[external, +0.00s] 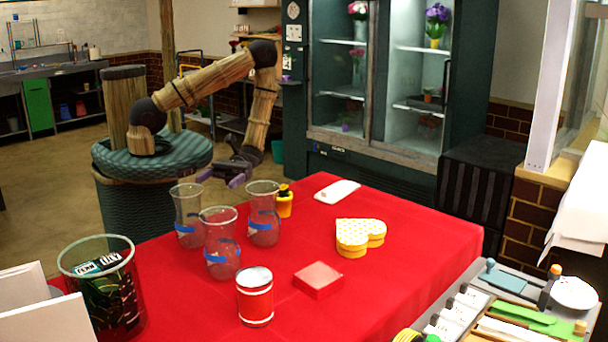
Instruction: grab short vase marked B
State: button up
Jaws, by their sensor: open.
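Three clear glass vases with blue bands stand upright in a cluster on the red table: a left vase (188,213), a front vase (221,240) and a right vase (263,212). No letter is readable on any of them, so I cannot tell which is marked B. They look similar in height. My gripper (220,178) is open and empty, with purple fingertips. It hangs behind the vases near the table's far left edge, apart from them as far as I can tell.
A small yellow pot (284,208) stands close to the right vase. A red-and-white can (255,297), red box (318,280), heart-shaped box (358,236) and white card (338,190) are on the red table (420,225). A clear bucket (105,300) stands front left.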

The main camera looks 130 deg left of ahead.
dwell(0.3)
jog(key=p, duration=0.4)
send_near(182, 209)
jog(key=x, duration=0.3)
jog(key=shift+s+d+r, duration=0.1)
jog(key=shift+s, duration=0.1)
jog(key=shift+w+d, duration=0.15)
jog(key=shift+d, duration=0.1)
jog(key=shift+d+p, duration=0.2)
jog(key=shift+p, duration=0.3)
jog(key=p+x, duration=0.2)
jog(key=x, duration=0.2)
jog(key=shift+w+p, duration=0.2)
jog(key=shift+p, duration=0.1)
jog(key=shift+w+d, duration=0.1)
jog(key=shift+d, duration=0.2)
